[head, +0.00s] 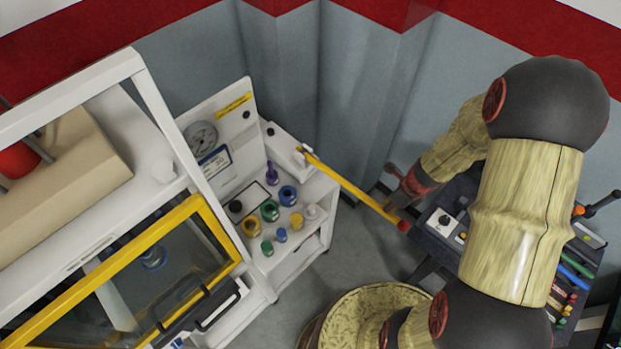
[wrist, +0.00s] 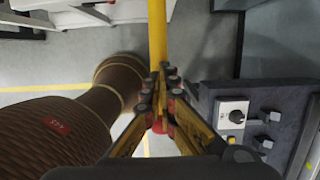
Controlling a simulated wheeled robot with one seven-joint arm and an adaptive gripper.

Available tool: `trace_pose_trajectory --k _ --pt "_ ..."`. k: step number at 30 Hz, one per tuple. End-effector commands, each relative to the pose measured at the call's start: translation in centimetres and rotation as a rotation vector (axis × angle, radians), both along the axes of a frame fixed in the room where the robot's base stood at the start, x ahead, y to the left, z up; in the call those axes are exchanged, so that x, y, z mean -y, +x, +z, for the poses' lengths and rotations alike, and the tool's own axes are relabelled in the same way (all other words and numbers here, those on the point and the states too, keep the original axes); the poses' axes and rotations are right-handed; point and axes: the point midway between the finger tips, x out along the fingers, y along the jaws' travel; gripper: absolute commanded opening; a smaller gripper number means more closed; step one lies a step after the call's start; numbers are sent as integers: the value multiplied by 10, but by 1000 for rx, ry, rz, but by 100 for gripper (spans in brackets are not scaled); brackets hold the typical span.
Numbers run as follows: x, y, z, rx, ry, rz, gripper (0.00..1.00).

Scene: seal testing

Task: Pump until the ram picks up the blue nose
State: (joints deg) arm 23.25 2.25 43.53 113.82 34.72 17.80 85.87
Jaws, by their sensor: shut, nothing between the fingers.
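The yellow pump lever (head: 352,185) slants from the white bench down to a red tip (head: 403,226). In the wrist view the lever (wrist: 157,35) runs up from between my fingers. My gripper (head: 394,204) is at the lever's red-tipped end. In the wrist view my gripper (wrist: 161,80) is shut, its fingertips over or against the lever; I cannot tell if they touch. A blue round piece (head: 152,258), possibly the blue nose, shows dimly behind the glass of the yellow-framed cabinet door (head: 205,215). The ram's contact with it cannot be made out.
The white bench (head: 300,262) holds a gauge (head: 200,136) on its upright panel and several coloured fittings. A dark tool cart (head: 430,245) stands right of the lever, close to my arm. Grey floor (head: 350,240) is open between bench and cart.

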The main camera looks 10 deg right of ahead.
Motion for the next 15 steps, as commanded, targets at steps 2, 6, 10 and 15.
trace_pose_trajectory --k 2,6,10,15 --pt "0 0 -4 -1 1 0 0" --pt "0 -1 -7 -1 1 -1 0" --pt "0 -1 -11 -1 1 -1 0" --pt "0 -1 -16 -1 1 -1 0"
